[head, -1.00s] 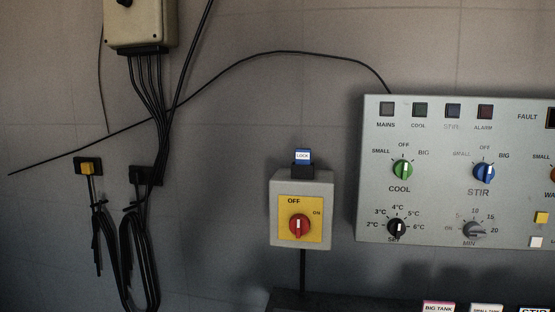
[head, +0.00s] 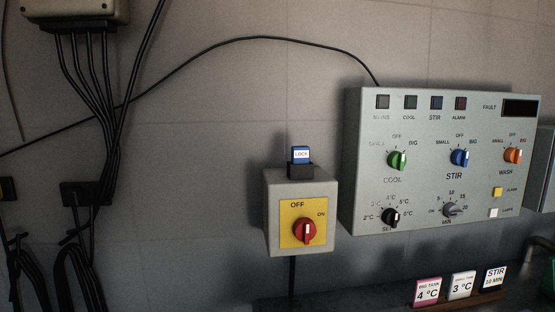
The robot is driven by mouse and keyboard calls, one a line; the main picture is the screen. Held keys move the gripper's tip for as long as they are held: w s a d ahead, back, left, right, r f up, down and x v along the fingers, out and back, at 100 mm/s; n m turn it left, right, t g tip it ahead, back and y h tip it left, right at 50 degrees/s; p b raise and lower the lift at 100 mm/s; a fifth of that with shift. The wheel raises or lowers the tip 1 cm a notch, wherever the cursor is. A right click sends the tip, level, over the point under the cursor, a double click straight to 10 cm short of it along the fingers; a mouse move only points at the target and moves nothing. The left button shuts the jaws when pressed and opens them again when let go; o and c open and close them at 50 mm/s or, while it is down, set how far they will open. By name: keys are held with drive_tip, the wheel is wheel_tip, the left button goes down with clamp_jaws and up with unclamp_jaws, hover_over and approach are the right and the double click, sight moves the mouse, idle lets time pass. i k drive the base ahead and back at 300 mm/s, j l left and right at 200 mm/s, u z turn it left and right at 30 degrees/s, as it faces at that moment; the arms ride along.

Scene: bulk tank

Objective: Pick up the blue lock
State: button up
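The blue lock (head: 300,153), with a white label reading LOCK, stands upright in a small black holder (head: 300,170) on top of the grey switch box. The switch box (head: 329,205) has a yellow plate and a red rotary knob (head: 305,231) marked OFF and ON. My gripper is not in the head view.
A grey control panel (head: 430,187) with knobs and lamps is on the wall to the right. Several cards stand below it, including a pink one (head: 427,291). Black cables (head: 95,85) hang at the left. The wall around the lock is clear.

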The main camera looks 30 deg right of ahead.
sight(300, 154)
drive_tip(key=i+j+z, duration=0.1)
drive_tip(key=z, duration=0.3)
drive_tip(key=i+j+z, duration=0.1)
drive_tip(key=j+z, duration=0.35)
drive_tip(key=l, duration=0.1)
